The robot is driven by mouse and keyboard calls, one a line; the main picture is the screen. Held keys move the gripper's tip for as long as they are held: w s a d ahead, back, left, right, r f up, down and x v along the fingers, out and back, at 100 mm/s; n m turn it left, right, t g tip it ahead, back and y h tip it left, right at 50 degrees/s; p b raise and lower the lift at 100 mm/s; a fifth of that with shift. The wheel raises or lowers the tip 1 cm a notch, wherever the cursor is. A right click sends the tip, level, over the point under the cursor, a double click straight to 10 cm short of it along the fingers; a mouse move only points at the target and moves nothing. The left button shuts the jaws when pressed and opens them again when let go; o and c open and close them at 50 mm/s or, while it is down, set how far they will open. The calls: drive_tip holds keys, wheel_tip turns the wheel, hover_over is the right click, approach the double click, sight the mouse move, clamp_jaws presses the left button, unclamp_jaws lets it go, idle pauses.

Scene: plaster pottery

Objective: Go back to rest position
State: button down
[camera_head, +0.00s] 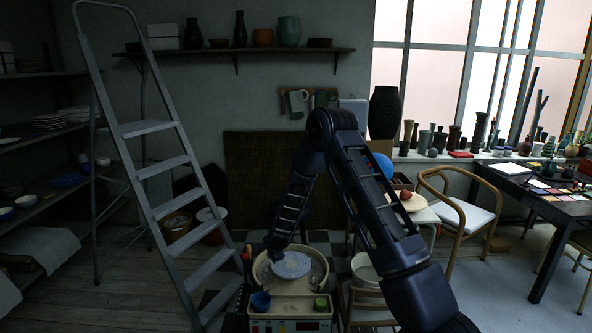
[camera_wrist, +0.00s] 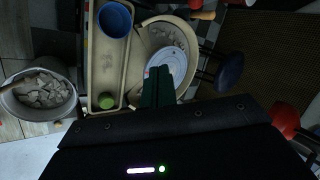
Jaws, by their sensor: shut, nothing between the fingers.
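My gripper (camera_wrist: 159,78) shows in the wrist view as two dark fingers held together, with nothing between them. The fingers point over the pottery wheel's round pale plate (camera_wrist: 172,65). In the head view my arm reaches forward and bends down, with my gripper (camera_head: 277,254) at the plate's (camera_head: 291,265) upper left edge. I cannot tell the exact gap between the fingertips and the plate.
A blue cup (camera_wrist: 115,19) and a green pot (camera_wrist: 106,101) are in the wheel's tray. A bucket of grey lumps (camera_wrist: 38,95) stands nearby. A stepladder (camera_head: 165,170) stands left; a wooden chair (camera_head: 462,212) and table (camera_head: 550,205) are right.

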drive_tip(key=s+d+r+n, duration=0.15)
drive_tip(key=d+r, duration=0.35)
drive_tip(key=r, duration=0.5)
drive_tip(key=d+r+n, duration=0.2)
drive_tip(key=d+r, duration=0.2)
drive_tip(key=r, duration=0.6)
drive_tip(key=s+d+r+n, duration=0.3)
drive_tip(key=s+d+r, duration=0.5)
drive_tip(key=d+r, duration=0.45)
drive_tip(key=s+d+r+n+h, duration=0.1)
drive_tip(key=s+d+r, duration=0.3)
drive_tip(key=s, duration=0.6)
drive_tip(key=s+d+r+n+g+h, duration=0.1)
drive_tip(key=s+d+r+n, duration=0.1)
drive_tip(key=s+d, duration=0.6)
drive_tip(key=s+d+r+n+h, duration=0.1)
drive_tip(key=s+d+r, duration=0.4)
drive_tip(key=s, duration=0.8)
drive_tip(key=shift+d+r+n+g, duration=0.3)
drive_tip(key=shift+d+r+n, duration=0.1)
drive_tip(key=shift+n, duration=0.25)
